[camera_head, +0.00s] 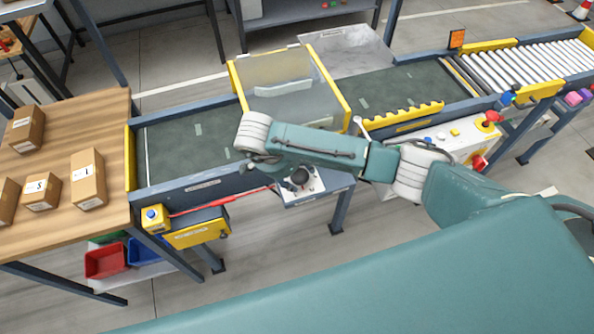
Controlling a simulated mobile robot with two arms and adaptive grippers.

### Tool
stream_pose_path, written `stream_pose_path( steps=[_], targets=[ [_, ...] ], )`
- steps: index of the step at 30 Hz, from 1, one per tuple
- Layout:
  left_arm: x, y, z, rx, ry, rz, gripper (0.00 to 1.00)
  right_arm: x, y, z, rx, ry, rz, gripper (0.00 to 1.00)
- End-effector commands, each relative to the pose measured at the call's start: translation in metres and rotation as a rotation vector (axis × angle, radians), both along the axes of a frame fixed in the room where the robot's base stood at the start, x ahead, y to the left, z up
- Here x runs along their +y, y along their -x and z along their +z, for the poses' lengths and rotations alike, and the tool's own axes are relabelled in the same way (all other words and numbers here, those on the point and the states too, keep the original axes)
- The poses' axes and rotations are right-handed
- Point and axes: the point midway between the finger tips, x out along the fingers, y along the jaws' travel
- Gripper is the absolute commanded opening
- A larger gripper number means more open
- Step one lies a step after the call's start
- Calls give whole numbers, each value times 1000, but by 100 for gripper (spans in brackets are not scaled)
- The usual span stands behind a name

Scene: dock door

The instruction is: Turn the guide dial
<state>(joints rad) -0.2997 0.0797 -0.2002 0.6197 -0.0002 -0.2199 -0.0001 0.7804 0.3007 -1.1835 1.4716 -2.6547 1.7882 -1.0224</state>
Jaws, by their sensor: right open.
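A black round knob (300,177), which looks like the guide dial, sits on a small white control panel (312,189) on the near side of the conveyor. My right arm comes in from the right and passes just above and behind the panel in the picture. My right gripper (262,164) hangs below the wrist, a little left of the knob and apparently apart from it. It is small, dark and partly hidden by the wrist, and it is open with nothing seen in it. My left gripper is not in view.
The dark conveyor belt (186,142) runs behind the panel, under a yellow-edged clear cover (290,82). A wooden table (112,122) with several cartons stands at left. A yellow button box (155,217) and red cord are left of the panel. Another control box (462,139) is at right.

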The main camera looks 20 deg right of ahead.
Motion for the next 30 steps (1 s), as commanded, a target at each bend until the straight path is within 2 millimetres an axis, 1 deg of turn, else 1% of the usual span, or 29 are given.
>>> stream_pose_path(
  steps=[4,11,12,17,18,25,30],
  targets=[
    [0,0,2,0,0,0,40,-3,-1,-7,0,0,-1,50],
    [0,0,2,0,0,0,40,-3,-1,-8,-1,0,0,50],
    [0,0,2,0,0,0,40,-3,-1,-8,-1,0,0,48],
    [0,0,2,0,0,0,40,-3,-1,-8,0,-1,0,16],
    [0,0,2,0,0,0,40,-3,-1,-8,-1,0,0,15],
    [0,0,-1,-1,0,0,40,-4,-1,-9,0,0,23,14],
    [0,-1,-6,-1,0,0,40,-5,-1,-9,-1,3,94,14]
  ],
)
